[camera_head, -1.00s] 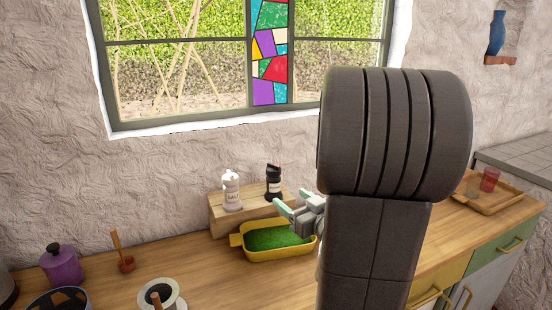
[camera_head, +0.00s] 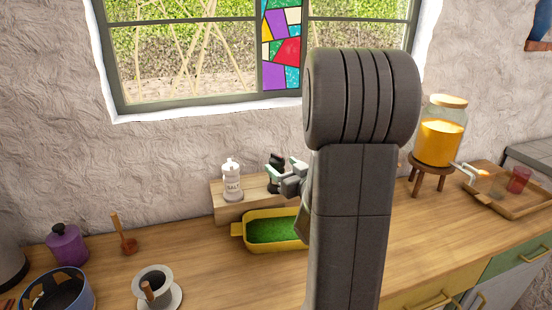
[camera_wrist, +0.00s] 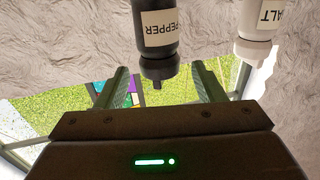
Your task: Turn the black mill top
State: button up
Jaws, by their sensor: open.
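The black pepper mill (camera_head: 277,159) stands on a wooden riser against the wall, partly hidden by my gripper (camera_head: 284,178). In the wrist view, which shows things upside down, the mill's label (camera_wrist: 158,23) reads PEPPER. Its black top (camera_wrist: 158,68) sits between my two open fingers (camera_wrist: 160,82), with a visible gap on each side. My gripper holds nothing.
A yellow dish (camera_head: 240,229) with green contents sits in front of the wooden riser (camera_head: 222,212). A drink dispenser (camera_head: 441,130) on a stool and a tray (camera_head: 490,202) stand to the right. A purple jar (camera_head: 67,246) and a cup (camera_head: 153,285) are left.

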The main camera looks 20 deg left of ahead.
aim_at(277, 165)
jog(key=shift+p+x, duration=0.35)
jog(key=shift+x, duration=1.8)
jog(key=shift+c, duration=0.4)
jog(key=c, duration=0.9)
jog(key=m+t+h+b, duration=0.1)
jog(key=b, duration=0.2)
jog(key=shift+f, duration=0.2)
jog(key=shift+m+t+h+b, duration=0.3)
jog(key=shift+t+h+b, duration=0.1)
jog(key=shift+b, duration=0.15)
jog(key=m+t+h+b, duration=0.1)
jog(key=h+b, duration=0.1)
jog(key=b, duration=0.1)
jog(key=shift+r+m+t, duration=0.1)
jog(key=shift+m+t, duration=0.3)
jog(key=shift+r+m+t+h, duration=0.2)
jog(key=shift+m+t+h, duration=0.4)
jog(key=shift+h, duration=0.4)
jog(key=shift+m+t+h+p, duration=0.3)
jog(key=shift+m+h+p, duration=0.4)
jog(key=shift+h+p, duration=0.25)
